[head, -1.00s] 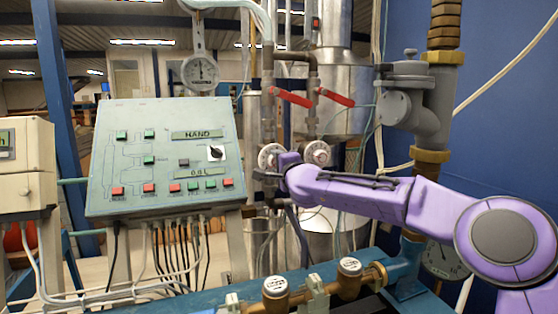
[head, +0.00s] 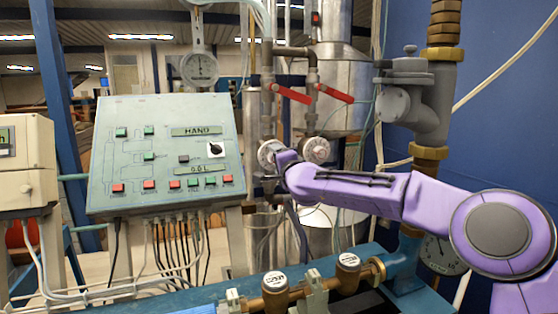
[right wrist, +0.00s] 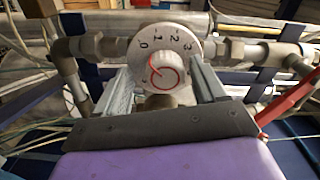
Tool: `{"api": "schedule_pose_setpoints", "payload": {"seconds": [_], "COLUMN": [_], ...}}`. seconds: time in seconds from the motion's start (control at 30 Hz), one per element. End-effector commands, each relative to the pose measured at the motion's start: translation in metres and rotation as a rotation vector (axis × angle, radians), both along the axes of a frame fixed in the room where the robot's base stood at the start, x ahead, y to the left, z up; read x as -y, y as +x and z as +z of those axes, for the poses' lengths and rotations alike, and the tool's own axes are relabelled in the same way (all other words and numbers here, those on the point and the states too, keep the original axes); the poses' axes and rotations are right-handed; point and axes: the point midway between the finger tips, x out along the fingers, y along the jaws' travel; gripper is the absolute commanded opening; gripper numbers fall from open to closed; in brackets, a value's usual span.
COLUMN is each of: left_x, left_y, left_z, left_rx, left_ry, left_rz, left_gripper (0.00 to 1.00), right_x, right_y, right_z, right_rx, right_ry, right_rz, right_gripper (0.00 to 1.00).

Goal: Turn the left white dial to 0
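The left white dial (head: 267,153) sits on the pipework right of the control panel, partly hidden by my purple right arm. In the right wrist view the white dial (right wrist: 185,28) carries the numerals 0, 1, 2 and 3 around a white knob (right wrist: 168,73) with a red ring. The knob's exact setting is hard to read. My right gripper (right wrist: 164,90) has one finger on each side of the knob, with a visible gap at least on the left. In the head view its fingers are largely hidden at the dial (head: 281,165). My left gripper is not in view.
A second white dial (head: 316,150) sits just right of the first. Red lever handles (head: 292,94) are above. The control panel (head: 105,165) stands left, and brass fittings (head: 276,283) lie along the blue beam in front. Pipes flank the dial closely.

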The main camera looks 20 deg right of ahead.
Motion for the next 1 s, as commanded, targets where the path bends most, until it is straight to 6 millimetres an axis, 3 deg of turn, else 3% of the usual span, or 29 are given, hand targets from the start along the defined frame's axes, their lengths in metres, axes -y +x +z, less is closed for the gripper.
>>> {"api": "schedule_pose_setpoints", "payload": {"seconds": [0.33, 0.7, 0.83, 1.0], "left_x": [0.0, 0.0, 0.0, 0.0], "left_y": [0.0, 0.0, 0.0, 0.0], "left_z": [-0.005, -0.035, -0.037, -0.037], "left_rx": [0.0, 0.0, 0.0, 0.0], "left_ry": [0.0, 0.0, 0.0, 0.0], "left_rz": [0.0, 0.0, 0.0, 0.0], "left_gripper": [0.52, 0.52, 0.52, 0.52], "right_x": [0.001, 0.004, 0.005, 0.005], "right_y": [-0.008, -0.089, -0.103, -0.106], "right_z": [0.003, 0.002, 0.002, 0.003], "right_rx": [0.008, 0.007, 0.005, 0.004], "right_ry": [0.004, 0.003, 0.002, 0.002], "right_rz": [-0.001, 0.0, -0.001, -0.001], "right_gripper": [0.69, 0.69, 0.69, 0.69]}}
